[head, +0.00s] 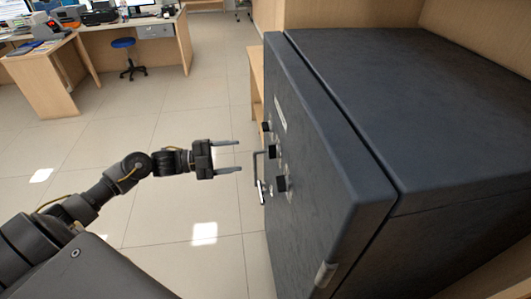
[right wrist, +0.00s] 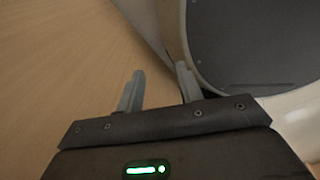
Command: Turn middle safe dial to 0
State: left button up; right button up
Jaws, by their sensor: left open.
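The dark grey safe (head: 440,110) stands at the right in the head view, its door facing left. Three black dials stick out of the door: a far one (head: 266,126), the middle dial (head: 273,152) and a near one (head: 282,183). A metal handle (head: 257,168) is beside them. My left gripper (head: 239,156) is open and empty, its fingers pointing right toward the middle dial, with a gap between the tips and the dial. The dial's markings are too small to read. My right gripper (right wrist: 159,70) shows in the right wrist view, fingers apart with nothing between them.
Wooden panels (head: 345,13) stand behind the safe. Tiled floor (head: 185,115) lies open left of the safe. A desk (head: 150,35) and blue stool (head: 124,44) are at the back. A wood surface (right wrist: 60,60) fills the left of the right wrist view.

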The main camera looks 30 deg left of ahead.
aim_at(273, 151)
pick_arm(q)
jog(key=p+x, duration=0.3)
jog(key=x, duration=0.7)
jog(key=shift+w+d, duration=0.25)
jog(key=shift+f, duration=0.1)
jog(key=c, duration=1)
